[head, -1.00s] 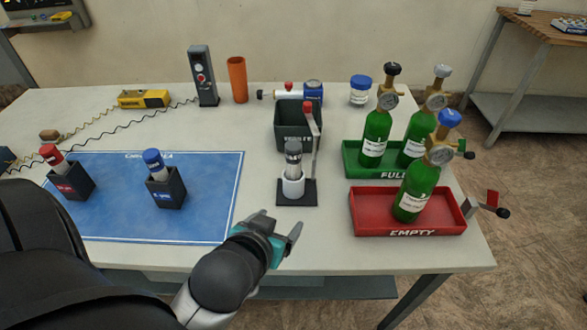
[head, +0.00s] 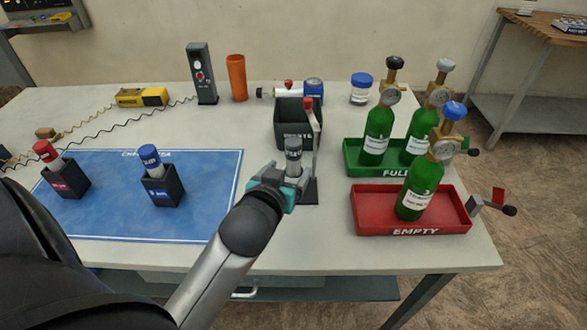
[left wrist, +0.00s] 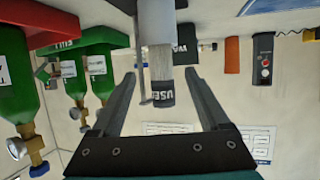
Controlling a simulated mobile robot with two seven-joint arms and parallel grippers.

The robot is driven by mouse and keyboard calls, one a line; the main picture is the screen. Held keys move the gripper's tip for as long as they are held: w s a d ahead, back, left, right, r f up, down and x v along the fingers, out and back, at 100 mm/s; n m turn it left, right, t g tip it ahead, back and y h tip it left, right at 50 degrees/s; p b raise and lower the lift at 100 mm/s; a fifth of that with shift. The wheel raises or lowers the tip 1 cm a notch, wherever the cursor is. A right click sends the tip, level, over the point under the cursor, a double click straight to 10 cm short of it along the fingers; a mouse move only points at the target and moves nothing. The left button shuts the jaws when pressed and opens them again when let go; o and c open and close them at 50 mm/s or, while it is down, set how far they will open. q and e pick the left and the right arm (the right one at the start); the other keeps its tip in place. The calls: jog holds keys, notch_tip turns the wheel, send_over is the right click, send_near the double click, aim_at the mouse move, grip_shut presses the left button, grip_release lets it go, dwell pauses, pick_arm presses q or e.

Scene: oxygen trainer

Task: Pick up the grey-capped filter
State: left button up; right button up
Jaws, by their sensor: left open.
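The grey-capped filter (head: 293,158) stands upright in its small white holder on a dark base (head: 311,190), right of the blue mat. Its dark grey cap faces up. My left gripper (head: 283,172) is at the filter, with its fingers around the upper body just under the cap. In the left wrist view the picture is upside down. There the filter's cap (left wrist: 163,94) reads "USED" and lies between the two spread fingers of the gripper (left wrist: 163,85), with a gap on each side. The lower part of the filter is hidden by the gripper in the head view. My right gripper is not in view.
A lever post (head: 312,125) stands close right of the filter, and a dark bin (head: 290,132) is just behind. A red tray (head: 365,222) and green tray (head: 352,165) with green bottles are to the right. Red-capped (head: 45,151) and blue-capped (head: 150,156) filters stand left.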

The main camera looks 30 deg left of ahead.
aim_at(291, 166)
pick_arm(q)
jog(key=shift+w+a+f, duration=0.15)
jog(key=shift+w+f, duration=0.05)
jog(key=shift+w, duration=0.25)
jog(key=shift+w+a+f, duration=0.1)
jog(key=shift+w+f, duration=0.05)
jog(key=shift+w, duration=0.15)
jog(key=b+x, duration=0.1)
jog(key=x, duration=0.2)
jog(key=shift+w+a+f+b, duration=0.1)
jog(key=shift+f+b, duration=0.15)
jog(key=shift+b, duration=0.15)
jog(key=shift+w+a+f, duration=0.15)
jog(key=shift+w, duration=0.3)
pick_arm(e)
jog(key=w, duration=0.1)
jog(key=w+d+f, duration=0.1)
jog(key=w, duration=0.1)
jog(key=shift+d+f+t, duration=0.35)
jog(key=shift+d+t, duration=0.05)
pick_arm(q)
grip_shut()
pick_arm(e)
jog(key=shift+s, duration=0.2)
